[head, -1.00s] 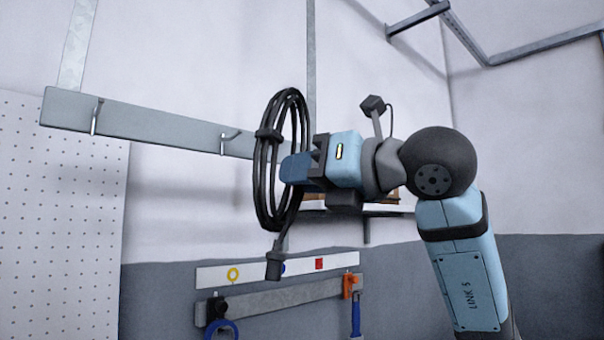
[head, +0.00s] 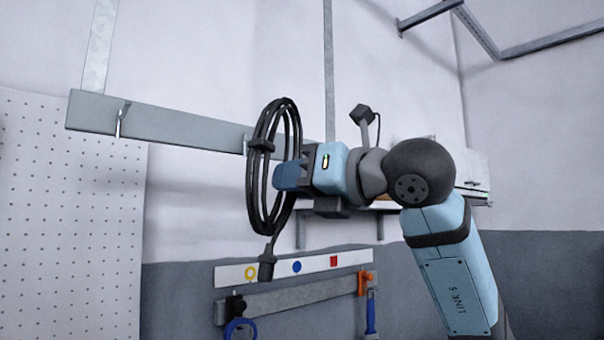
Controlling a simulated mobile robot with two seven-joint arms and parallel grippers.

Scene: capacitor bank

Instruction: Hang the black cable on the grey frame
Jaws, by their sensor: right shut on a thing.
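The black cable (head: 255,185) is a coil of several loops bound with a black tie, with a plug end hanging below it. My right gripper (head: 287,177) is shut on the coil's right side and holds it upright in the air. The grey frame (head: 180,125) is a flat bar on the wall with metal hooks. One hook (head: 121,120) shows clearly at its left. Another hook (head: 246,144) is at the coil's left edge, mostly hidden by the cable. The coil overlaps the bar in the picture; I cannot tell whether they touch. My left gripper is not in view.
A white perforated board (head: 70,220) is at the left. Below the cable, a white strip (head: 320,264) with coloured shapes sits above a grey rail (head: 300,297) holding a blue ring tool (head: 240,328) and an orange clip. A shelf (head: 470,190) is behind my right arm.

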